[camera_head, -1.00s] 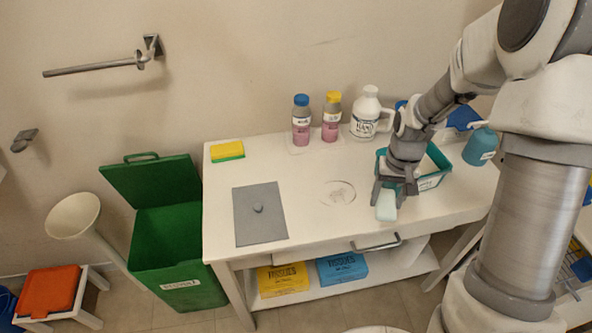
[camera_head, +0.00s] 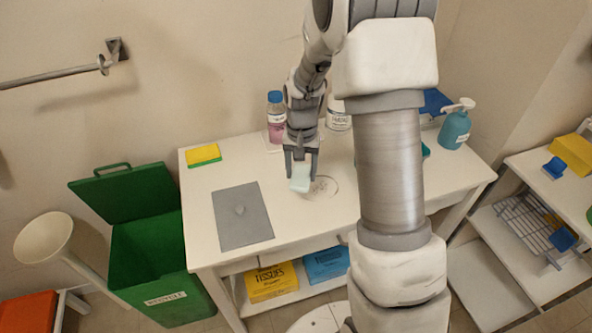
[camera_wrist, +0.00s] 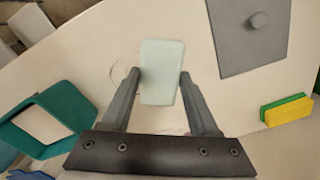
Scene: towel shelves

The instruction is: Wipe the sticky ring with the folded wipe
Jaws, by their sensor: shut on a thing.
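My gripper (camera_head: 301,164) is shut on the folded wipe (camera_head: 300,180), a pale mint block that points down between the fingers at the left side of the ring. The wrist view also shows the wipe (camera_wrist: 161,72) between the two fingertips (camera_wrist: 161,77). The sticky ring (camera_head: 325,187) is a faint round mark on the white table (camera_head: 290,228), partly hidden by the wipe and gripper. In the wrist view only a thin arc of the ring (camera_wrist: 117,72) shows beside the wipe. I cannot tell whether the wipe touches the table.
A grey plate with a knob (camera_head: 242,218) lies left of the ring. A yellow-green sponge (camera_head: 204,155) sits at the back left. Bottles, including a blue-capped one (camera_head: 276,118), stand behind my gripper. A green lidded bin (camera_head: 150,255) stands left.

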